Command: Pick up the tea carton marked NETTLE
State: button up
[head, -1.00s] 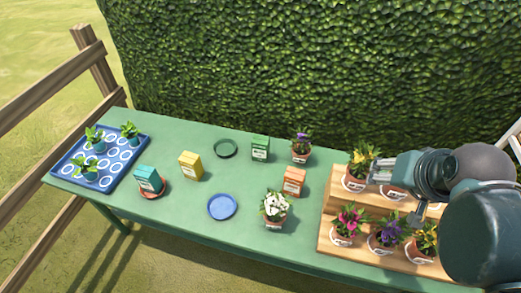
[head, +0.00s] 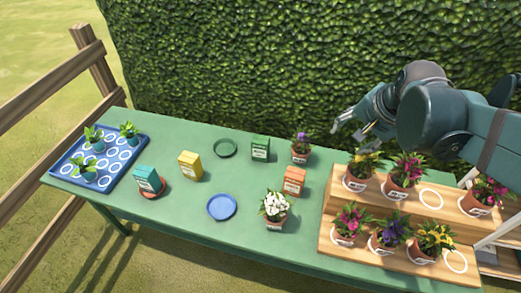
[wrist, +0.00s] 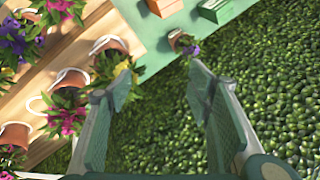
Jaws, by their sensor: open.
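Several tea cartons stand upright on the green table in the head view: a teal one (head: 148,178) on a terracotta saucer, a yellow one (head: 190,165), a green one (head: 260,148) and an orange one (head: 294,181). Their labels are too small to read, so I cannot tell which is marked NETTLE. My gripper (head: 348,128) is open and empty, above the back of the wooden stand, right of all the cartons and apart from them. In the wrist view its spread fingers (wrist: 160,84) have nothing between them but the table edge and hedge below.
A purple-flowered pot (head: 301,151) stands right of the green carton, a white-flowered pot (head: 274,208) in front of the orange one. A blue saucer (head: 222,207) and dark green saucer (head: 225,148) lie empty. The stepped stand (head: 325,232) holds several pots. A blue tray (head: 66,170) is far left.

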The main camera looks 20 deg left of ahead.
jog(key=w+a+f+m+g, duration=0.2)
jog(key=w+a+f+m, duration=0.15)
jog(key=w+a, duration=0.45)
jog(key=m+g+y+b, duration=0.2)
jog(key=m, duration=0.3)
send_near(262, 139)
jog(key=d, duration=0.5)
jog(key=a+f, duration=0.2)
jog(key=a+f+m, duration=0.1)
jog(key=a+f, duration=0.2)
jog(key=a+f+m+g, duration=0.1)
jog(key=a+f, duration=0.1)
jog(key=shift+w+a+f, duration=0.35)
jog(key=shift+w+a, duration=0.05)
jog(key=shift+a+f, duration=0.25)
jog(key=shift+f, duration=0.05)
jog(key=shift+x, duration=1.3)
jog(key=shift+b, duration=0.3)
jog(key=shift+b+x, duration=0.55)
jog(key=shift+x, duration=2.05)
jog(key=shift+s+a+r, duration=0.1)
jog(key=shift+a, duration=0.1)
